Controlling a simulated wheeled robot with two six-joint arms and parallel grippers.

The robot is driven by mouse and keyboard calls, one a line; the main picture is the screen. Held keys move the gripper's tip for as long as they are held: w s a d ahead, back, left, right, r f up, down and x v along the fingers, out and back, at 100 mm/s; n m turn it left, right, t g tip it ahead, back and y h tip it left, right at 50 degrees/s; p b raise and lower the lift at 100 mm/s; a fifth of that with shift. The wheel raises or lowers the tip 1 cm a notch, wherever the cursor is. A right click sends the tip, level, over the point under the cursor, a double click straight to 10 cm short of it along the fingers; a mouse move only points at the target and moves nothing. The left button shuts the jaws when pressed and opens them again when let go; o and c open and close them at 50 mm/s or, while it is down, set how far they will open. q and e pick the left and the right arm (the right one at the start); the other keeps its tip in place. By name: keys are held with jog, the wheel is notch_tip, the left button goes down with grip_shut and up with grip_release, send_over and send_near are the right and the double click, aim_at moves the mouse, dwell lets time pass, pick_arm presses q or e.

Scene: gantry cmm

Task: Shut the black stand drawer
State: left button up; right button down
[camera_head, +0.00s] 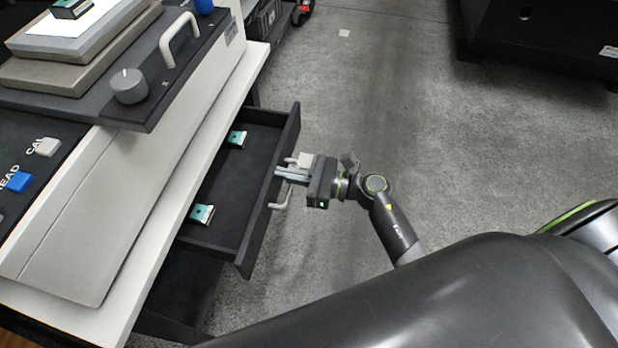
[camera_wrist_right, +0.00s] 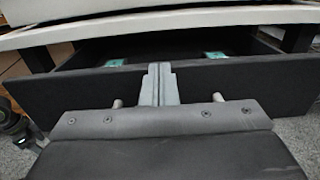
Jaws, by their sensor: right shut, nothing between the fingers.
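The black stand drawer (camera_head: 262,206) is pulled well open from under the white stand top in the head view. Two small teal-and-white items (camera_head: 202,214) lie inside it. A pale bar handle (camera_head: 284,190) is on its front. My right gripper (camera_head: 281,173) is shut and empty, its fingertips at the drawer front by the handle. In the right wrist view the shut fingers (camera_wrist_right: 159,72) point at the black drawer front (camera_wrist_right: 90,92), near its top edge; whether they touch it I cannot tell.
The white stand top (camera_head: 130,270) carries a grey machine with a handle, a knob and buttons. A large black block (camera_head: 550,35) stands at the upper right. Grey floor (camera_head: 440,110) is open to the right of the drawer.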

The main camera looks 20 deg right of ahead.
jog(key=b, duration=0.2)
send_over(241, 182)
jog(key=shift+s+d, duration=0.35)
jog(key=shift+d, duration=0.05)
pick_arm(q)
notch_tip(241, 182, up, 6)
jog(key=w+d, duration=0.1)
jog(key=w, duration=0.1)
jog(key=shift+d+f, duration=0.2)
jog(key=shift+f, duration=0.05)
pick_arm(e)
jog(key=shift+w+a, duration=0.35)
jog(key=shift+a, duration=0.15)
jog(key=shift+d, duration=0.1)
